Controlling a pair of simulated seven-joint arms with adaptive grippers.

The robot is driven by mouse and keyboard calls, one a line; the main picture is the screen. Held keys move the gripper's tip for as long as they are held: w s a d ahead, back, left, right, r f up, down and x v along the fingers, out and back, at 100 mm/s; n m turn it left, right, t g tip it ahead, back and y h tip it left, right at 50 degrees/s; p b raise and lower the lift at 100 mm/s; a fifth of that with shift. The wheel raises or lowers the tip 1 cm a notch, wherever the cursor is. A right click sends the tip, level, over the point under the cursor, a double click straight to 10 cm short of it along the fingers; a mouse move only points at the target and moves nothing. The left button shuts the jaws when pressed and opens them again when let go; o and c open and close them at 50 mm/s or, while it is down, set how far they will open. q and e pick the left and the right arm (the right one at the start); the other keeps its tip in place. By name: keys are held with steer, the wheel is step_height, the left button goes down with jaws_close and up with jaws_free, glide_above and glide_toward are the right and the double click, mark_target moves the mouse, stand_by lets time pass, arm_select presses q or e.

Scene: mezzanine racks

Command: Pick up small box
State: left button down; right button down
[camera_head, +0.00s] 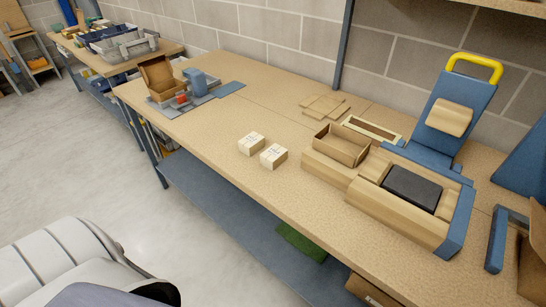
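Two small pale boxes with dark print on them rest side by side near the front edge of the long wooden workbench (215,105). One small box (251,143) is to the left and slightly farther back. The other small box (273,156) is to the right and nearer the front edge. They look closed and upright, with a narrow gap between them. Neither of my grippers shows in this view. White and dark rounded parts, possibly mine, fill the lower left corner.
An open cardboard box (342,145) and a blue-framed device with a yellow handle (474,66) stand right of the small boxes. Flat cardboard pieces (325,105) lie behind. Another open carton (158,78) stands at the bench's far left. The bench left of the small boxes is clear.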

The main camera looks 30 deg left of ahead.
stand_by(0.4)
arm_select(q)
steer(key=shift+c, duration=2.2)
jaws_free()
